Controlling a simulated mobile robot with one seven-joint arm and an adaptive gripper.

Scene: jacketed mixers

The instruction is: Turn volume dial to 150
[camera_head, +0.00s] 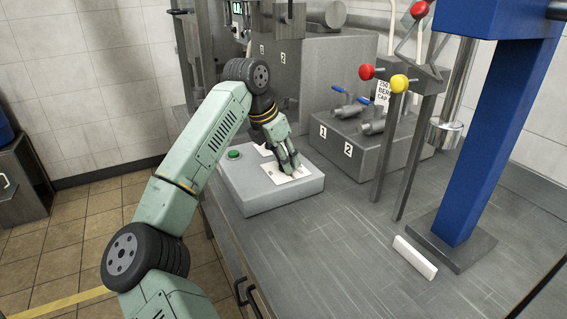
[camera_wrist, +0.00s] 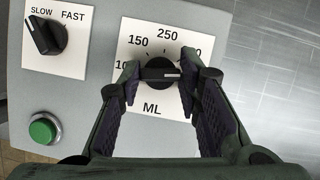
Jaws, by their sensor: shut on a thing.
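The volume dial (camera_wrist: 158,68) is a black knob on a white plate marked ML in the wrist view. Its white mark lies level and points right, away from the 150 printed at upper left. The 250 is at the top; the figures at far left and right are partly hidden by my fingers. My gripper (camera_wrist: 160,80) has one finger on each side of the knob and is shut on it. In the head view my gripper (camera_head: 287,176) is down at the grey control box (camera_head: 270,201), hiding the dial.
A SLOW/FAST knob (camera_wrist: 44,36) and a green button (camera_wrist: 44,129) sit left of the dial. The front bench is mostly clear.

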